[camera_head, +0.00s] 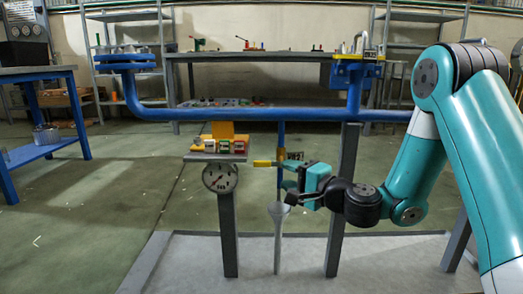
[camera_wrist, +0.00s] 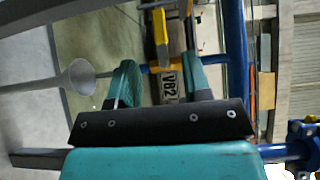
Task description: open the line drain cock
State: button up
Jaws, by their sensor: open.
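The line drain cock is on a thin blue drop pipe (camera_head: 281,133) below the main blue pipe. Its yellow lever (camera_head: 262,163) points left, crosswise to the drop pipe. The yellow lever also shows in the wrist view (camera_wrist: 160,28), along with a tag reading VB2 (camera_wrist: 169,86). My gripper (camera_head: 284,175) is at the cock from the right. In the wrist view its teal fingers (camera_wrist: 158,63) are apart, with the lever's near part and the tag between or just beyond them. I cannot tell whether they touch the lever. The fingers partly hide the cock body in the head view.
A grey funnel (camera_head: 278,209) stands just below the cock. The main blue pipe (camera_head: 225,114) runs above; a grey post (camera_head: 341,190) stands behind my wrist.

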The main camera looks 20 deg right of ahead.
aim_at(264, 165)
jog(key=p+x, duration=0.1)
jog(key=x, duration=0.8)
jog(key=shift+w+a, duration=0.2)
jog(key=shift+w, duration=0.15)
jog(key=shift+c, duration=0.3)
grip_shut()
